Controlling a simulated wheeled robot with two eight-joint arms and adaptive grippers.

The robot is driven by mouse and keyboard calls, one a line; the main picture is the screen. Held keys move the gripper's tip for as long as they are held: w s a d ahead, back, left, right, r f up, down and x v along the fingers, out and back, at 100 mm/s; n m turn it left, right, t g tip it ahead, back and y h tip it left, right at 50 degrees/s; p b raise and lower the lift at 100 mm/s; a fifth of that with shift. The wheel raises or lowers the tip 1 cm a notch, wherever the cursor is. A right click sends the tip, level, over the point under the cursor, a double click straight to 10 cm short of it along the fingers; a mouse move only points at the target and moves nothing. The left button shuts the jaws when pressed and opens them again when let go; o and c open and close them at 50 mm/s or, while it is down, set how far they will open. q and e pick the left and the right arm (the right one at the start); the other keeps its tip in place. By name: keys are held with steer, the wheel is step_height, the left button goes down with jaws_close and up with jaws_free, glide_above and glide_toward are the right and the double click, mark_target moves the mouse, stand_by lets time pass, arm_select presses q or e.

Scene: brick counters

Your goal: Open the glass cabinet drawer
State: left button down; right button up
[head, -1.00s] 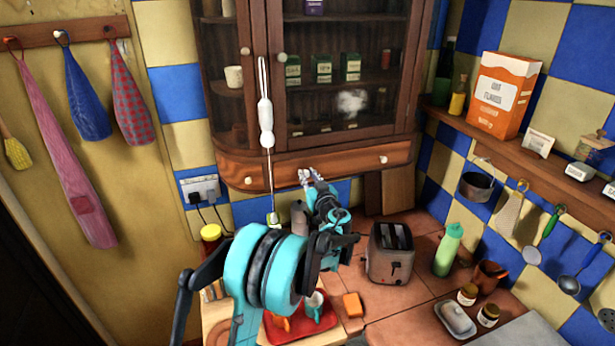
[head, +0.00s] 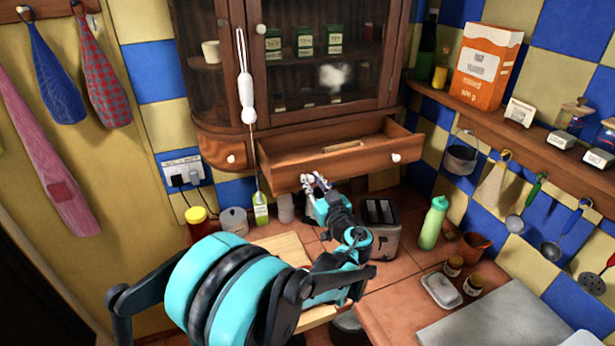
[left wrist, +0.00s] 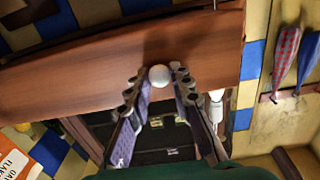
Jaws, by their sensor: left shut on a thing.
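The glass cabinet (head: 320,20) hangs on the tiled wall with its glass doors shut. Its wide wooden drawer (head: 345,172) stands pulled out, and a light wooden piece shows inside. A round white knob (head: 396,157) is on the right of the drawer front. My left gripper (head: 316,181) is at the left part of the front. In the left wrist view, its fingers are shut on the drawer's other white knob (left wrist: 159,75), which the gripper hides in the head view. My right gripper is in neither view.
A toaster (head: 380,222) and a green bottle (head: 433,223) stand on the counter right of my gripper. A white-handled tool (head: 247,95) hangs in front of the cabinet. Jars stand below the cabinet. A shelf (head: 520,130) runs along the right wall.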

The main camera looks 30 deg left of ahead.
arm_select(q)
steer(key=shift+s+d, duration=0.15)
steer(key=shift+d, duration=0.1)
steer(key=c, duration=1.3)
jaws_free()
steer(key=shift+c, duration=0.2)
steer(key=v, duration=1.2)
